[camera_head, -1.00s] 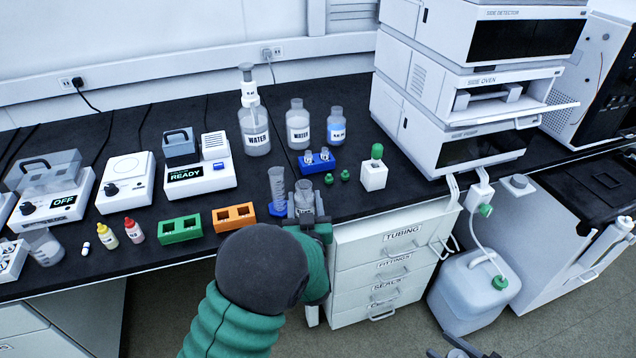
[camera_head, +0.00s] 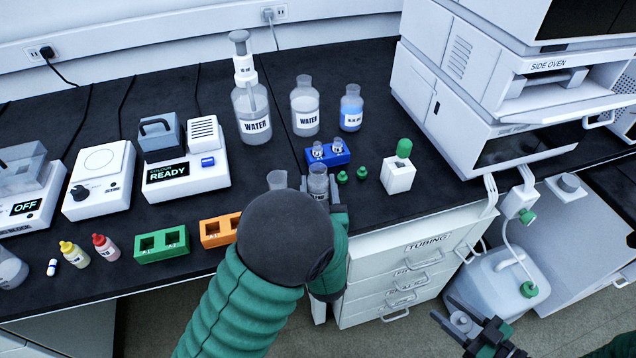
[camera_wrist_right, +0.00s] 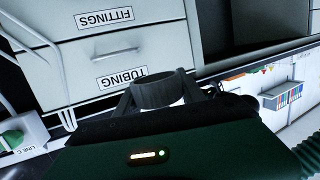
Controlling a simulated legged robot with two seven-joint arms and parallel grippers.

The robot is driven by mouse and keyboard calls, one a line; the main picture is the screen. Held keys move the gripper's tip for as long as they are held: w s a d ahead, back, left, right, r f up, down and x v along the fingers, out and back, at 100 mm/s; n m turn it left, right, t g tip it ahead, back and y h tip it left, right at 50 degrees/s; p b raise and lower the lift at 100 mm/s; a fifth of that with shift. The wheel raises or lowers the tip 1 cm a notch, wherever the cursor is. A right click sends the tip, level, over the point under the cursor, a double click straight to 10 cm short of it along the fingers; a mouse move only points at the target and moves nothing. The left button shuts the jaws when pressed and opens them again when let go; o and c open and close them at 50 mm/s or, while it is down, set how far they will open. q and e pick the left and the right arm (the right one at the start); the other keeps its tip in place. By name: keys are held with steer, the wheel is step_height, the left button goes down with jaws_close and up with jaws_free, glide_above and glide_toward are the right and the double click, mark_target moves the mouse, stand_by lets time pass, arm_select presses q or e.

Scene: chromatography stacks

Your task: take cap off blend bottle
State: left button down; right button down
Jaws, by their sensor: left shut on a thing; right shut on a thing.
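A clear glass bottle (camera_head: 318,183) stands upright near the bench's front edge in the head view. Its label is too small to read, and its top looks uncovered. My left gripper (camera_head: 322,197) is shut on this bottle; my own arm hides much of the grip. My right gripper (camera_head: 463,322) is out in front of the bench, low and to the right, well apart from the bottle. It is shut on a small round cap-like piece (camera_head: 461,321). In the right wrist view this piece (camera_wrist_right: 155,90) looks like a dark, short cylinder between the fingers.
A measuring cylinder (camera_head: 277,180) stands just left of the bottle. Behind are a blue vial rack (camera_head: 328,153), green caps (camera_head: 362,172) and a white block with a green top (camera_head: 397,176). Drawers (camera_head: 415,262) and a waste canister (camera_head: 505,280) lie near my right gripper.

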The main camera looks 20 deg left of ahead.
arm_select(q)
steer(key=shift+s+r, duration=0.1)
steer(key=shift+s, duration=0.45)
steer(key=c, duration=1)
jaws_free()
steer(key=shift+f, duration=0.2)
steer(key=shift+o, duration=1.2)
steer(key=shift+w+d+f, duration=0.1)
steer(key=shift+w, duration=0.2)
steer(key=shift+o, duration=0.6)
steer(key=shift+s, duration=0.15)
steer(key=shift+r, duration=0.2)
